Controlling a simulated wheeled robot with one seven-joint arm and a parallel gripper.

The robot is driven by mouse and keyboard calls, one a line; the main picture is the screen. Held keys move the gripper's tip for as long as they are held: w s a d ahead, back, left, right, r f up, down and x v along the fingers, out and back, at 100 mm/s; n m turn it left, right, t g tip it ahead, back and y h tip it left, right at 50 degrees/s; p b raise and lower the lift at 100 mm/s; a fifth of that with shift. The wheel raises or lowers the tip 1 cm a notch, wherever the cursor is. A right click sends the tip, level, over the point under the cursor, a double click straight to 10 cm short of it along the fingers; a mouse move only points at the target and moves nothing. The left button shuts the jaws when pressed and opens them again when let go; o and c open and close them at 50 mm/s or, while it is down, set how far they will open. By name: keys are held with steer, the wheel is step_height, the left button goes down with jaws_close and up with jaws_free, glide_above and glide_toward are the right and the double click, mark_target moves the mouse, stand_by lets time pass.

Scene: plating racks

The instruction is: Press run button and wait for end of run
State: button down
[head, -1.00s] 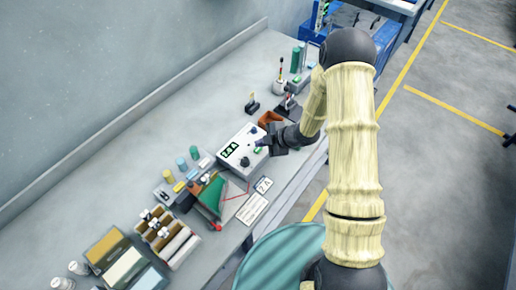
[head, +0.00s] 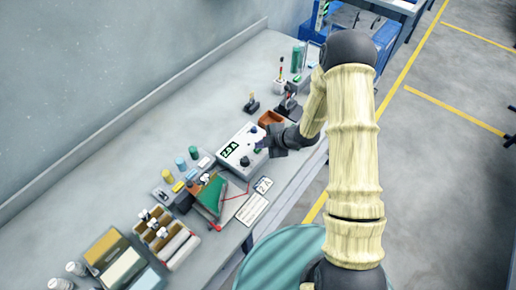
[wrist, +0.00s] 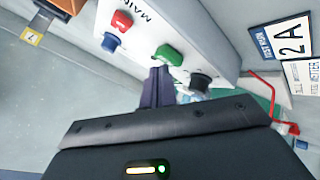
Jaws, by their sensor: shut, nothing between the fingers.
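I take the green one as the run button. My gripper (head: 264,145) is shut and empty at the box's panel. In the wrist view its fingertips (wrist: 160,72) are right beside the green button's lower edge; I cannot tell whether they touch it.
A green-sided tank (head: 211,195) with red leads sits left of the box, near a "2A" card (head: 264,185). An orange bin (head: 271,118) is just behind my gripper. A rack of bottles (head: 166,240) stands further left.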

mark_target(261, 152)
steer(key=shift+f+b, duration=0.35)
steer(key=shift+f, duration=0.1)
stand_by(0.3)
steer(key=shift+r, duration=0.15)
steer(key=shift+r+p, duration=0.7)
steer(key=shift+r, duration=0.15)
step_height(261, 152, up, 5)
steer(key=p, duration=0.3)
steer(key=shift+p, duration=0.35)
stand_by(0.7)
